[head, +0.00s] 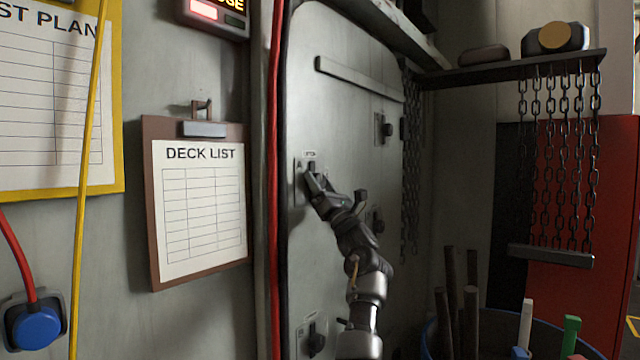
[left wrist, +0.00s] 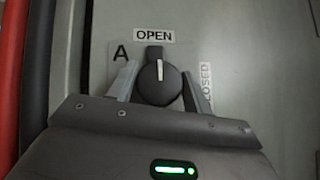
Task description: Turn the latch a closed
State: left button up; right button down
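Latch a is a dark round knob (left wrist: 158,84) on the grey door, marked A, in the left wrist view. Its white pointer line stands upright, aimed at the OPEN label (left wrist: 154,36). The CLOSED label (left wrist: 206,83) is to its right, turned sideways. My left gripper (left wrist: 160,80) has one finger on each side of the knob. The fingertips lie close against its edges; I cannot tell whether they press on it. In the head view my left gripper (head: 314,182) is at the latch plate and largely covers the knob. My right gripper is not in view.
Other latches (head: 383,128) sit on the same door (head: 345,90), at upper right and below. A red hose (head: 274,150) runs down its left edge. A clipboard (head: 200,205) hangs at left. Chains (head: 558,150) and a bin with rods (head: 470,320) are at right.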

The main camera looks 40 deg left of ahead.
pick_arm(q)
jog(key=c, duration=0.5)
